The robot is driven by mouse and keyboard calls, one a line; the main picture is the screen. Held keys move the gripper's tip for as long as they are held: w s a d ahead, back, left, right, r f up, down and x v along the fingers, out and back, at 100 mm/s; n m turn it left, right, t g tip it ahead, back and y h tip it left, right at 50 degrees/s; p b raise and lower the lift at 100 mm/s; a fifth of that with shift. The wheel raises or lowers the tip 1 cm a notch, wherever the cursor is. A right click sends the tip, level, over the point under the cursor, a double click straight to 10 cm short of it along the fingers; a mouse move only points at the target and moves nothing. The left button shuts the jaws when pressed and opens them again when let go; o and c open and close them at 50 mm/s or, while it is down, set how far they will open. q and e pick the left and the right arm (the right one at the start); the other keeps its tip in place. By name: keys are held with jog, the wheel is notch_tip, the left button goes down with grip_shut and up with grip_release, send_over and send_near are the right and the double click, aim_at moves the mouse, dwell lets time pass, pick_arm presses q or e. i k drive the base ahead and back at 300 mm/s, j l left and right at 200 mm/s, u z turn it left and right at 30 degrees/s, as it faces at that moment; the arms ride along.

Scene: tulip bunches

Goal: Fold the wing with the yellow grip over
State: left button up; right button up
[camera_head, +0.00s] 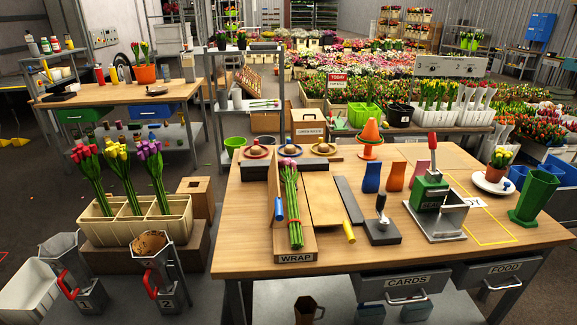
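A bunch of pink-headed tulips (290,190) with green stems and a red band lies in the wrapping station, above the front label WRAP (296,258). To its right is a tan wing panel (322,200), spread out to the right and not over the bunch. A yellow grip (349,233) is at its front right corner. A brown wing (272,190) with a blue grip (279,209) is on the left side of the bunch; its exact tilt is hard to tell. Neither of my grippers is in view.
A dark grey bar (348,200) lies right of the wing. A black-based lever tool (382,228) and a green press (430,190) stand farther right. Orange and blue cups (395,177) and an orange cone (370,138) stand behind. The table's (250,240) front left is clear.

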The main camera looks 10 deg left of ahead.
aim_at(326, 207)
jog(key=i+l+u, duration=0.1)
jog(key=u, duration=0.4)
jog(key=l+u, duration=0.25)
jog(key=u, duration=0.2)
jog(key=i+l+u, duration=0.1)
jog(key=l+u, duration=0.15)
jog(key=l, duration=0.2)
jog(key=l+u, duration=0.2)
jog(key=l, duration=0.25)
jog(key=l+u, duration=0.1)
jog(key=l, duration=1.05)
